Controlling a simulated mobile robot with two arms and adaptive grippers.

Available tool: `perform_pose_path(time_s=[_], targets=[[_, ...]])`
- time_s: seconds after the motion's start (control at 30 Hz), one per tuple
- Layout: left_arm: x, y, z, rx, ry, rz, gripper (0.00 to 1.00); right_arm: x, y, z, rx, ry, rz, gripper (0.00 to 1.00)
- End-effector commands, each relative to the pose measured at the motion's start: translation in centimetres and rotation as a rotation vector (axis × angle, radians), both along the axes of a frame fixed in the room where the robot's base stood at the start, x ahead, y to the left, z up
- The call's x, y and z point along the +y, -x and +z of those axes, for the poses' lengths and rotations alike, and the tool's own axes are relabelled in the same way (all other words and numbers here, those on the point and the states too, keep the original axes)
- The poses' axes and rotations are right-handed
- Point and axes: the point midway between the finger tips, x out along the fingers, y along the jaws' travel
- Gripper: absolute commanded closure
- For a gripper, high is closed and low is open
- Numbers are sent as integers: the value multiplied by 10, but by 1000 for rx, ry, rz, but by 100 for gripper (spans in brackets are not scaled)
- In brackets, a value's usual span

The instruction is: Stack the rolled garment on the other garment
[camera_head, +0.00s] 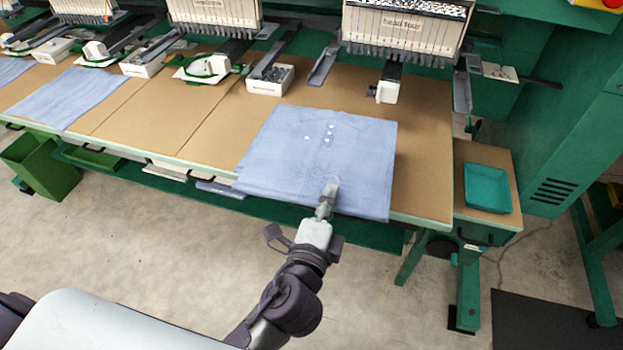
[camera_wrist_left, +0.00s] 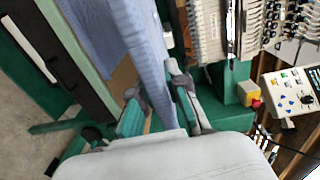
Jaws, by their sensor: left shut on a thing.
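A light blue garment with white buttons (camera_head: 318,155) lies flat and folded on the brown tabletop at the right, its front edge hanging over the table's edge. My left gripper (camera_head: 326,198) is at this front edge, shut on the cloth. In the left wrist view the garment (camera_wrist_left: 105,35) runs as a fold between the two fingers of my left gripper (camera_wrist_left: 157,90). A second light blue garment (camera_head: 70,97) lies flat on the table at the left. No rolled garment can be made out. My right gripper is not in view.
Embroidery machine heads (camera_head: 405,32) stand along the back of the table (camera_head: 165,120). White boxes (camera_head: 270,80) and hoops sit below them. A teal tray (camera_head: 488,188) is on a side shelf at the right. Bare tabletop lies between the two garments. A green bin (camera_head: 50,165) stands at the left.

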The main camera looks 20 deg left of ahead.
Motion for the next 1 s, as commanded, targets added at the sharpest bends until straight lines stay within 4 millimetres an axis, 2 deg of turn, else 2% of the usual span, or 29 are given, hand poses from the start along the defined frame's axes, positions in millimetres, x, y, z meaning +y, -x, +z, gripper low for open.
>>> perform_pose_path(time_s=[0.2, 0.4, 0.57, 0.8, 1.0], targets=[[41, -34, -30, -2, -8, 3, 100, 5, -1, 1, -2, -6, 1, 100], [66, -56, -51, -2, -5, 1, 100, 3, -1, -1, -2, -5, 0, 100], [73, -62, -60, 0, -1, 2, 100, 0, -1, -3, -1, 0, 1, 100], [74, -62, -94, 1, -2, 2, 100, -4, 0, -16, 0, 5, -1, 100], [73, -62, -97, -1, 0, 0, 100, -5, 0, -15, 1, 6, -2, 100]])
